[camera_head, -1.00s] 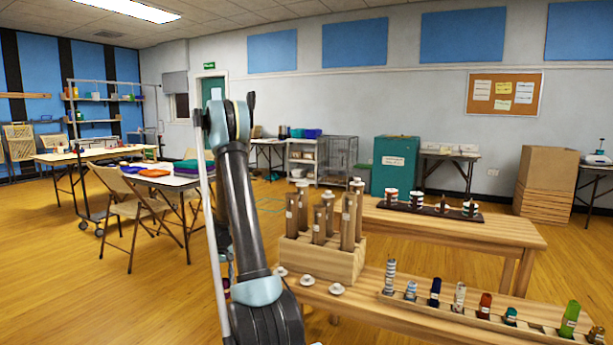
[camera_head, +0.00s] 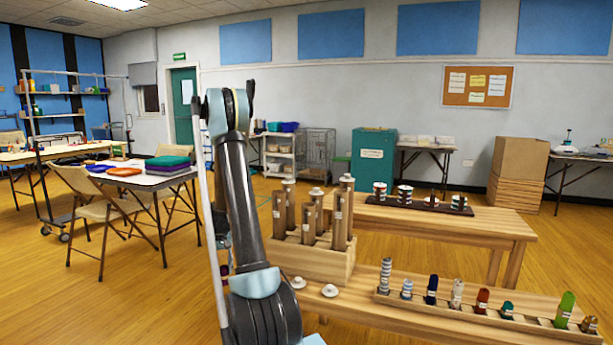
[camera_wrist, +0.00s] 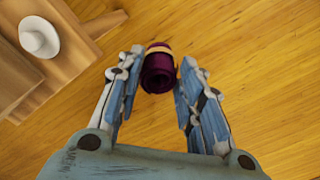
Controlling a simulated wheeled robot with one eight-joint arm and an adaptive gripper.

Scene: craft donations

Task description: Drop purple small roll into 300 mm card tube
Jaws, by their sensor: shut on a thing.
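In the wrist view my gripper (camera_wrist: 157,85) is shut on the purple small roll (camera_wrist: 158,70), a dark purple roll with a tan band, held between the fingertips above the wooden floor. In the head view my arm stands in front and my gripper and the roll are mostly hidden behind it. Several brown card tubes (camera_head: 309,222) stand upright in a wooden block (camera_head: 312,258) to the right of my arm. They differ in height, and some have white caps. Their labels are too small to read, so I cannot tell which is the 300 mm one.
White caps (camera_head: 330,291) lie on the near table, and one (camera_wrist: 39,37) shows in the wrist view. A wooden rack (camera_head: 470,319) of several coloured rolls lies right. A dark tray (camera_head: 420,205) with striped rolls sits behind. Open floor lies left of the table.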

